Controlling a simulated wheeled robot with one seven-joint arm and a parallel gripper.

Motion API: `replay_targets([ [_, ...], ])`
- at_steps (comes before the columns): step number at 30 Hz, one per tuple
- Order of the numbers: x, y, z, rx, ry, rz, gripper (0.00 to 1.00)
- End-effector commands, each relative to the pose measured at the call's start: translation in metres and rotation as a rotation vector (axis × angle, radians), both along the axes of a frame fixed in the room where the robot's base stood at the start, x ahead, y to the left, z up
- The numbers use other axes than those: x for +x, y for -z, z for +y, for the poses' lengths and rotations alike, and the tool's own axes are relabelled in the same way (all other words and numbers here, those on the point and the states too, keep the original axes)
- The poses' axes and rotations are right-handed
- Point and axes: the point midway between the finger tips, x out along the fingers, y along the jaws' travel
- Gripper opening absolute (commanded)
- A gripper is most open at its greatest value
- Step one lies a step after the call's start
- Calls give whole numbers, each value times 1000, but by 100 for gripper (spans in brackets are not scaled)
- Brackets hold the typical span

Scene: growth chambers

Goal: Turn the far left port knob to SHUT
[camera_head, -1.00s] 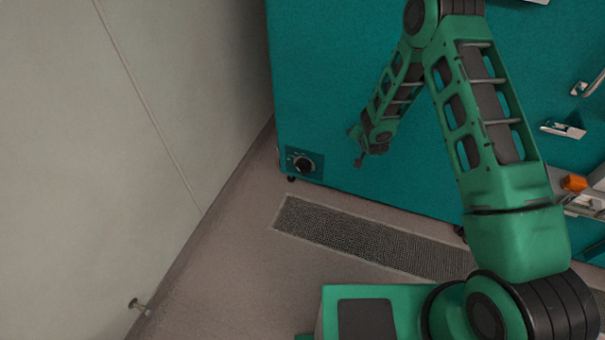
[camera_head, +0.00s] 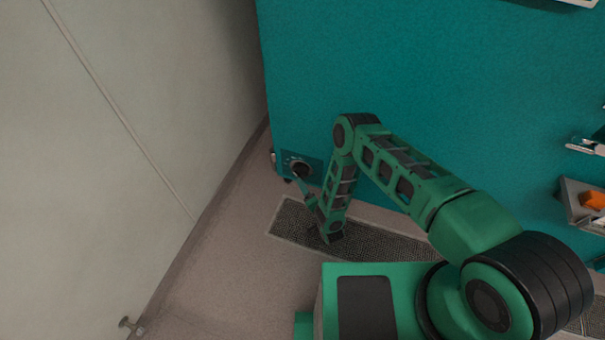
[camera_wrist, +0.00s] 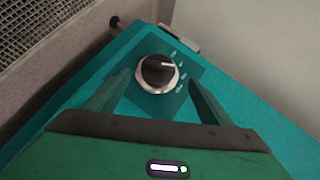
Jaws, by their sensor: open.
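The port knob (camera_head: 300,168) sits on a dark plate (camera_head: 313,166) at the lower left corner of the teal chamber (camera_head: 400,70). In the wrist view the knob (camera_wrist: 158,72) is a dark dial in a silver ring, with a pale pointer line toward the right. Small pale marks lie around its right side, too small to read. My gripper (camera_wrist: 155,95) is open, with one finger to each side of the knob. I cannot tell whether either finger touches it. In the head view my gripper (camera_head: 300,180) is at the knob, and its fingers are small and partly merged with it.
A floor grate (camera_head: 385,238) runs along the chamber front below my arm. A pale wall (camera_head: 110,130) stands close on the left, with a small door stop (camera_head: 130,325) at its foot. A tray with an orange item (camera_head: 592,200) is at the right.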

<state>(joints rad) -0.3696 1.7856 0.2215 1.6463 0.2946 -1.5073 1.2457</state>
Motion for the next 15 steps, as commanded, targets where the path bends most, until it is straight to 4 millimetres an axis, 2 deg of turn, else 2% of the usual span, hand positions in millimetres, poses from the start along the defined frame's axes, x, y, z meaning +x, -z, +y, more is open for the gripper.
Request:
replay_targets([
  [5,12,6,-2,5,9,-5,75],
  [15,66,27,10,3,18,-4,75],
])
